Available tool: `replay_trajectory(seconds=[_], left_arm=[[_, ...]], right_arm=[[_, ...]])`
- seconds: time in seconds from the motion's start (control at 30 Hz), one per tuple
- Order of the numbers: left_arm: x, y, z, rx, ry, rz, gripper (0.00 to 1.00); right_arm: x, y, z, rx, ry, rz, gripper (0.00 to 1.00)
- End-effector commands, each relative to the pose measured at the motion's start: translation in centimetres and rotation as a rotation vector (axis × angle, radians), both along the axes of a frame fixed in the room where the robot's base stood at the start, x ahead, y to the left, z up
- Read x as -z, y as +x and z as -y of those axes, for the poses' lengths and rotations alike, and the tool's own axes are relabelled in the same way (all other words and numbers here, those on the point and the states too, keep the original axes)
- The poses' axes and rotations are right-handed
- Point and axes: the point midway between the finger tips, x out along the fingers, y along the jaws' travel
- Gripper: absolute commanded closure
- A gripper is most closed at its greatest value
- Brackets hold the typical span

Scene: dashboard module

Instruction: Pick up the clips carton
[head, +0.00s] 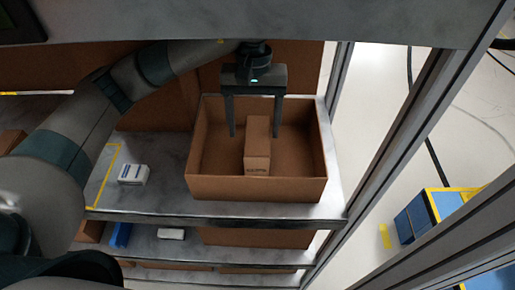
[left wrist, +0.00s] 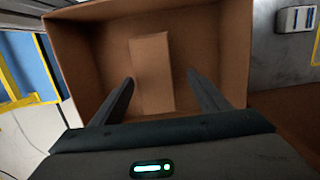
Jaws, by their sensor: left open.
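The clips carton appears to be the small brown cardboard box (head: 257,140) standing inside a larger open cardboard box (head: 255,189) on the shelf; its label is too small to read. In the left wrist view the carton (left wrist: 151,70) lies between and beyond my two fingers, inside the open box (left wrist: 205,22). My left gripper (head: 252,132) is open, its fingers pointing down into the box, one to each side of the carton. I cannot tell whether either finger touches it. The left gripper (left wrist: 158,92) looks empty in the wrist view. My right gripper is not in view.
A small white box (head: 133,175) lies on the shelf (head: 160,203) left of the large box, near yellow tape. The large box's walls surround the gripper's fingers. A frame post (head: 412,130) stands to the right. Lower shelves hold more boxes.

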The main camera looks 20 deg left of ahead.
Motion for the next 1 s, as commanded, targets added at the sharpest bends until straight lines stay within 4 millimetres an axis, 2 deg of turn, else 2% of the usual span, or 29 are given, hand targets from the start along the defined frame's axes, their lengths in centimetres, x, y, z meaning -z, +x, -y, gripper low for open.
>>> replay_trajectory(seconds=[0.1,0.2,0.67,0.87,1.0], left_arm=[[1.7,-0.2,0.1,0.001,-0.001,-0.002,0.31],[2.2,-0.3,0.1,0.002,-0.001,0.000,0.31],[2.7,-0.4,0.3,0.001,-0.001,-0.001,0.31],[4.3,-0.7,0.8,0.001,-0.001,-0.004,0.31],[6.2,-0.8,1.1,0.000,0.000,-0.002,0.31]], right_arm=[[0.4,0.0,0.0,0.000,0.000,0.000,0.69],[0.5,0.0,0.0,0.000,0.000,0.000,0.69],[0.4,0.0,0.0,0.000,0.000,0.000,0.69],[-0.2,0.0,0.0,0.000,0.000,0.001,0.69],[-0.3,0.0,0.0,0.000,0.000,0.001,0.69]])
